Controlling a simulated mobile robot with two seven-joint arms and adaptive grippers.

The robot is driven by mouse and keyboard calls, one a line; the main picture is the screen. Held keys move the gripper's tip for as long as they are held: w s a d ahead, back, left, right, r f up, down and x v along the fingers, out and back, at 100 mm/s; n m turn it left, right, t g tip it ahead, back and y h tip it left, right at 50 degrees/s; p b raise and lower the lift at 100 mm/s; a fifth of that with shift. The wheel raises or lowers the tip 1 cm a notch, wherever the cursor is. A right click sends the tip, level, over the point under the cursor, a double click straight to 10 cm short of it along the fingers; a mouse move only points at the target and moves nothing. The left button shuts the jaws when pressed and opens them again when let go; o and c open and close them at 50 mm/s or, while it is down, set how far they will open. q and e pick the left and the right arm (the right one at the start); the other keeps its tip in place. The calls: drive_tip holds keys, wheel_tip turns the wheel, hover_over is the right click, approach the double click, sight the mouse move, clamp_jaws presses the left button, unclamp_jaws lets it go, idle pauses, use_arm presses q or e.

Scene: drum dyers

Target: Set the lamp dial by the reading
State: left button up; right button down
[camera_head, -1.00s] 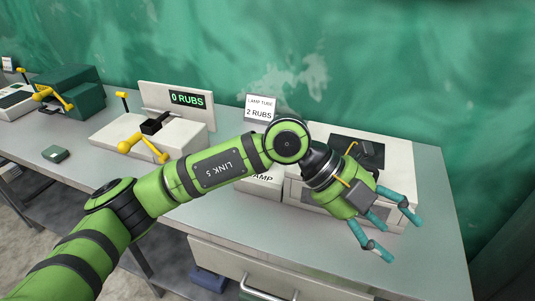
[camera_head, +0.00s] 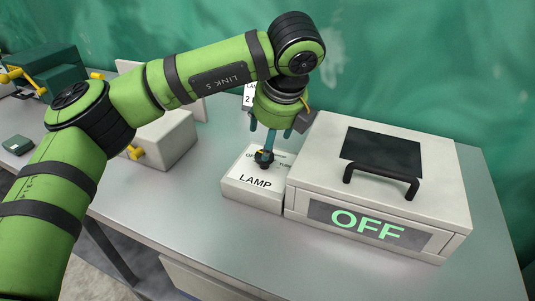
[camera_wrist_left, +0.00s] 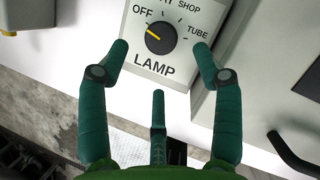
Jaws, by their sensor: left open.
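The lamp dial (camera_wrist_left: 160,39) is a black knob with a yellow pointer, on a white block (camera_head: 252,196) marked LAMP. In the left wrist view its pointer is toward OFF; SHOP and TUBE marks lie to its right, and another label is cut off at the top. My left gripper (camera_head: 268,143) points down over the dial, fingers spread and open; whether they touch the knob I cannot tell. In the left wrist view the dial shows between two fingertips of the gripper (camera_wrist_left: 160,55). My right gripper is not in view.
A white box (camera_head: 455,210) with a black handle (camera_head: 385,175) and a green OFF display (camera_head: 367,225) stands right of the lamp block. A small sign (camera_head: 249,97) behind is mostly hidden by my arm. The bench front (camera_head: 190,225) is clear.

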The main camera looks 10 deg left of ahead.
sight(264, 165)
use_arm(q)
drive_tip(key=x, duration=0.2)
drive_tip(key=shift+w+a+f+p, duration=0.1)
drive_tip(key=shift+f+p, duration=0.15)
drive_tip(key=shift+p, duration=0.15)
drive_tip(key=x, duration=0.3)
drive_tip(key=shift+w+f+p, duration=0.1)
drive_tip(key=shift+f+p, duration=0.3)
drive_tip(key=shift+w+a+f, duration=0.1)
drive_tip(key=shift+f, duration=0.05)
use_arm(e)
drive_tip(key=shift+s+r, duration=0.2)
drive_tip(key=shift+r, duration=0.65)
